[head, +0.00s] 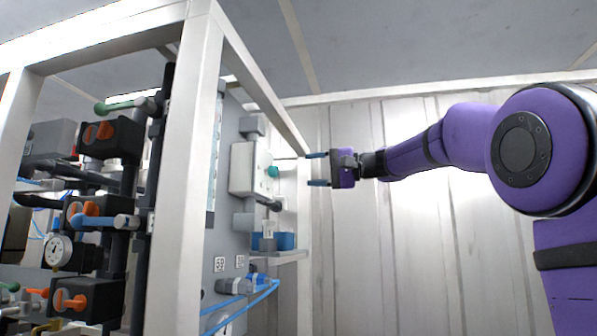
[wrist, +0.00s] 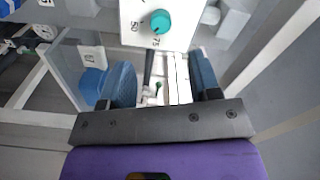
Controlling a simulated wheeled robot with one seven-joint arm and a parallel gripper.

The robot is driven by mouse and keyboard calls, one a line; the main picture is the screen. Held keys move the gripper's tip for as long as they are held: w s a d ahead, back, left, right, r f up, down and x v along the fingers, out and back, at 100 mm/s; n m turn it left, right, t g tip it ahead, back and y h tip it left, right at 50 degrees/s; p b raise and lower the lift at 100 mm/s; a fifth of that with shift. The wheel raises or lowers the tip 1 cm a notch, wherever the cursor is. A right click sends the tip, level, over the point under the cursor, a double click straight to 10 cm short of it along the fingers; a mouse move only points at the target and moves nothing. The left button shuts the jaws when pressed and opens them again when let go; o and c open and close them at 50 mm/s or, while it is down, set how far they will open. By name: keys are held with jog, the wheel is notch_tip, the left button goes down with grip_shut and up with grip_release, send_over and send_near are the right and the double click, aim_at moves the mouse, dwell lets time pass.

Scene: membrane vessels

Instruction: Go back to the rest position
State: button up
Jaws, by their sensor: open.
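My gripper (head: 318,169) is on the end of my purple arm, which reaches left from the right side of the head view. It is open, with its two blue fingers apart and nothing between them. The fingers point left toward a white box (head: 241,170) with a teal knob (head: 272,171), a short way off. In the wrist view the gripper (wrist: 165,85) also shows open. The teal knob (wrist: 160,21) on the white box (wrist: 190,36) is beyond the fingertips there, apart from them.
A white frame post (head: 185,180) stands at the left. Behind it are valves with orange handles (head: 98,132) and a gauge (head: 58,251). A small shelf (head: 280,256) holds a blue bin (head: 287,240). Blue tubes (head: 240,300) hang below. The space before the panelled wall (head: 400,260) is free.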

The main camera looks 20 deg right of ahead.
jog(key=shift+s+d, duration=0.3)
jog(key=shift+d, duration=0.1)
jog(key=s+a+f+g+h, duration=0.2)
jog(key=s+a+f+h, duration=0.15)
jog(key=s+f, duration=0.55)
jog(key=s+a+f+g+h, duration=0.2)
jog(key=s+a+f+h, duration=0.3)
jog(key=f, duration=0.6)
jog(key=s+d+f+n+h, duration=0.1)
jog(key=s+d+f+h, duration=0.2)
jog(key=s+f, duration=0.5)
jog(key=s+d+f+n+g+h, duration=0.1)
jog(key=s+d+f+n+h, duration=0.1)
jog(key=s+f, duration=0.7)
notch_tip(320, 180, down, 3)
jog(key=shift+s+d+f+h, duration=0.25)
jog(key=shift+d+h, duration=0.3)
jog(key=shift+d, duration=0.35)
jog(key=shift+r, duration=0.15)
